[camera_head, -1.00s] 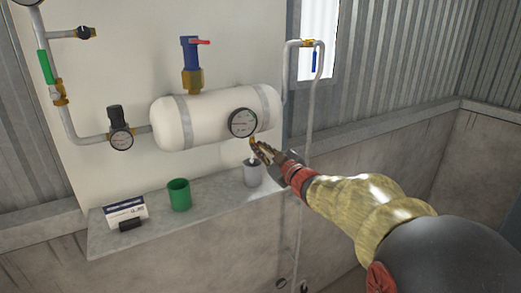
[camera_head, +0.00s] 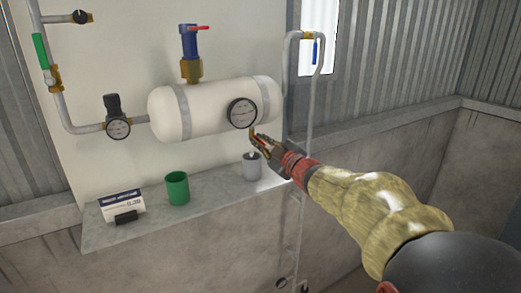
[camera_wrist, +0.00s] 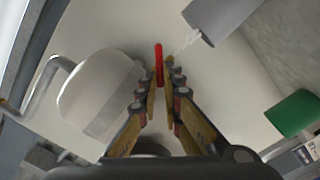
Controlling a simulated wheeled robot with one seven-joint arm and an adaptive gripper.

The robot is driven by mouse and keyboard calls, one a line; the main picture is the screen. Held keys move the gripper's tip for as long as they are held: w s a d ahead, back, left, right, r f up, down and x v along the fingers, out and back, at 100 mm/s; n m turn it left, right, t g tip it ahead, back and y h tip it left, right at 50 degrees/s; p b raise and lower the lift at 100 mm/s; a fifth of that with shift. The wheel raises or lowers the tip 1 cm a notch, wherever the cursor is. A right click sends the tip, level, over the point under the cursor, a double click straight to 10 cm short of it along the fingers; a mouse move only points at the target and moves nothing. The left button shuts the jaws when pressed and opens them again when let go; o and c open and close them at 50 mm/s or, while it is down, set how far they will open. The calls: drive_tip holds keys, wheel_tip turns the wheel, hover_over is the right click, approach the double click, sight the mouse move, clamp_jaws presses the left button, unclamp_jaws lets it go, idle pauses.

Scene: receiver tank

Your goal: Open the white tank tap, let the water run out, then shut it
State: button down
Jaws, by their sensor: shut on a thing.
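The white tank (camera_head: 205,110) is mounted on the wall panel, with a dial gauge at its right end. Its small brass tap (camera_head: 252,131) hangs under that end. My gripper (camera_head: 257,141) is at the tap. In the wrist view, the red tap lever (camera_wrist: 159,60) sits between the fingertips of my gripper (camera_wrist: 158,82), which is shut on it. A pale stream of water (camera_wrist: 187,41) runs toward the mouth of the grey cup (camera_wrist: 222,14). This cup also stands on the ledge in the head view (camera_head: 251,168). The fingers partly hide the tap.
A green cup (camera_head: 177,188) and a small sign (camera_head: 122,206) stand on the concrete ledge (camera_head: 215,200) to the left. A blue valve with a red handle (camera_head: 189,45) tops the tank. Grey pipes run at the left, and a thin pipe (camera_head: 308,110) stands at the right.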

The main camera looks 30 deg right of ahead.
drive_tip(key=shift+f+n+b, duration=0.1)
drive_tip(key=shift+n+b, duration=4.15)
drive_tip(key=shift+n, duration=0.15)
drive_tip(key=c, duration=2)
unclamp_jaws()
drive_tip(key=shift+o, duration=0.2)
drive_tip(key=s, duration=1.2)
drive_tip(key=shift+d, duration=0.2)
